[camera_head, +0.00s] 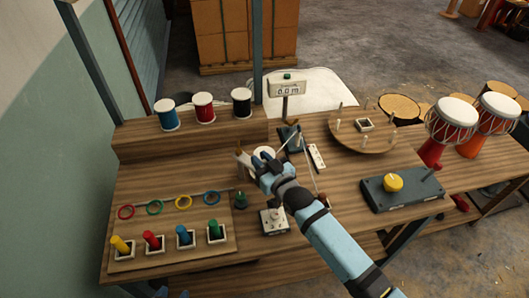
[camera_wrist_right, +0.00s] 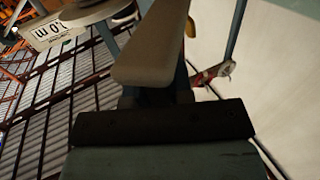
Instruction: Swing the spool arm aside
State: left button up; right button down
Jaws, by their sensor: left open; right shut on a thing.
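My right gripper (camera_head: 258,163) reaches in over the middle of the bench, its arm coming from the lower right. It is shut at what looks like the spool arm (camera_head: 242,157), a pale tan piece showing just left of the fingers; the fingers and wrist hide most of it. A pale round disc (camera_head: 264,151) shows right behind the gripper. In the right wrist view a long pale bar (camera_wrist_right: 152,45) fills the middle, and a pale disc (camera_wrist_right: 93,12) shows at the upper left.
A meter reading 0.0 m (camera_head: 287,88) stands behind. Blue, red and black thread spools (camera_head: 204,108) sit on the rear shelf. Colored rings (camera_head: 183,202) and pegs (camera_head: 153,241) lie at the left. A round wooden turntable (camera_head: 362,143) and a grey box with a yellow knob (camera_head: 393,183) stand at the right.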

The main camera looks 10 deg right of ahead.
jog(key=shift+s+a+f, duration=0.1)
jog(key=shift+s+a, duration=0.1)
jog(key=shift+s, duration=0.05)
dwell(1.2)
jog(key=c, duration=1)
grip_release()
jog(key=shift+s, duration=0.1)
notch_tip(320, 180, up, 20)
jog(key=shift+r, duration=0.1)
